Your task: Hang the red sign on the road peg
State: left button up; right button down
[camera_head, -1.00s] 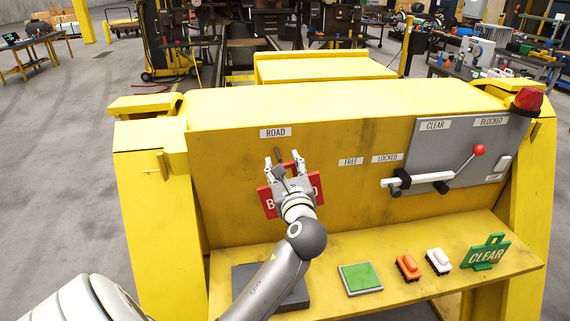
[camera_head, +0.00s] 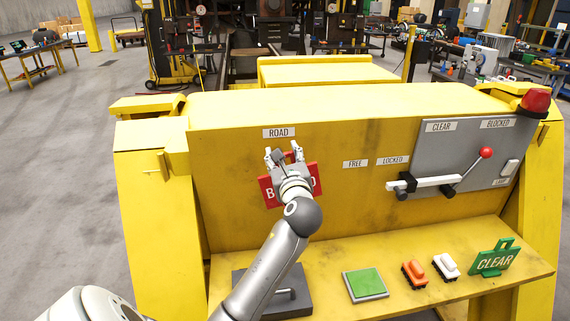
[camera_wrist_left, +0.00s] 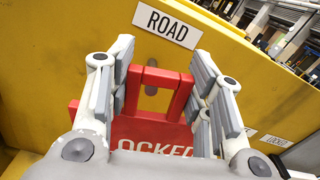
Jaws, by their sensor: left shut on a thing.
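The red sign (camera_head: 311,183) with white lettering is in front of the yellow panel, below the white ROAD label (camera_head: 278,133). My left gripper (camera_head: 283,151) is shut on the sign's upper loop, one finger on each side. In the left wrist view, the red sign (camera_wrist_left: 160,129) stands between the fingers of the left gripper (camera_wrist_left: 160,88). My forearm and hand hide part of the sign in the head view. My right gripper is not in view.
A grey lever board with a red-knobbed handle (camera_head: 485,153) is at the right. The yellow shelf (camera_head: 330,262) below holds a dark block (camera_head: 295,305), a green pad (camera_head: 366,283), orange (camera_head: 414,274) and white (camera_head: 445,267) pieces and a green CLEAR sign (camera_head: 494,259).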

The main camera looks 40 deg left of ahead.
pick_arm(q)
jog(key=shift+b+x, duration=1.45)
jog(key=shift+x, duration=0.6)
jog(key=shift+w+a+f, duration=0.15)
jog(key=shift+a, duration=0.05)
jog(key=shift+w+a+f+p, duration=0.2)
jog(key=shift+a+p, duration=0.05)
jog(key=shift+p, duration=0.15)
jog(key=shift+a+f+p, duration=0.1)
jog(key=shift+f+p, duration=0.05)
jog(key=shift+p, duration=0.15)
jog(key=shift+w, duration=0.1)
